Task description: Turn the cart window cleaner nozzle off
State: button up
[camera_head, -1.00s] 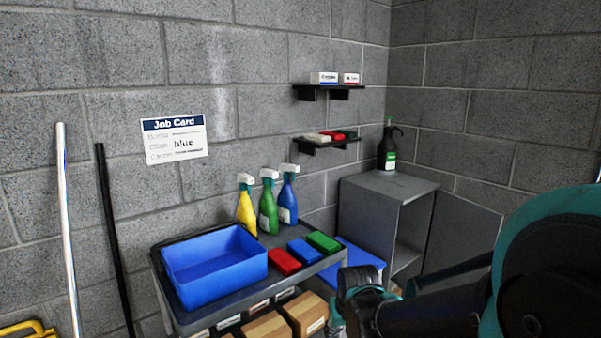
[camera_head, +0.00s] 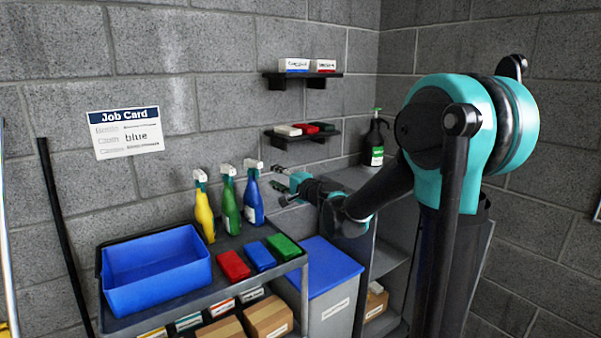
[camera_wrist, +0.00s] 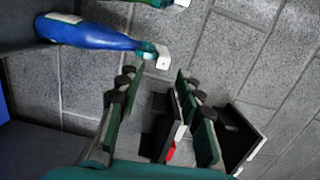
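Three spray bottles stand on the cart (camera_head: 130,322) in the head view: yellow (camera_head: 204,212), green (camera_head: 229,205) and blue (camera_head: 254,203), each with a white and teal nozzle head. I cannot read which one is window cleaner. My gripper (camera_head: 281,184) is just right of the blue bottle's nozzle (camera_head: 252,166). In the wrist view my gripper (camera_wrist: 157,74) has its fingers apart with nothing between them. The blue bottle (camera_wrist: 95,35) lies across the upper left there, its nozzle (camera_wrist: 162,57) just beyond the fingertips. The nozzle's setting is too small to tell.
A blue bin (camera_head: 155,295) and red, blue and green cloths (camera_head: 260,256) share the cart top. Wall shelves (camera_head: 300,137) are behind my gripper. A dark bottle (camera_head: 374,140) stands on the grey cabinet (camera_head: 350,178) at right. A job card (camera_head: 126,133) hangs on the wall.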

aim_at(260, 166)
jog(key=shift+m+t, duration=0.3)
jog(key=shift+m, duration=0.1)
jog(key=shift+w+d+r+x, duration=0.1)
jog(key=shift+w+d+x, duration=0.1)
jog(key=shift+x, duration=1.5)
jog(key=shift+w+d+r+x, duration=0.15)
jog(key=shift+d+x, duration=0.05)
jog(key=shift+x, duration=1.45)
jog(key=shift+w+d+r+x, duration=0.1)
jog(key=shift+w+d+x, duration=0.1)
jog(key=shift+x, duration=1.5)
jog(key=shift+c, duration=0.3)
jog(key=c, duration=0.6)
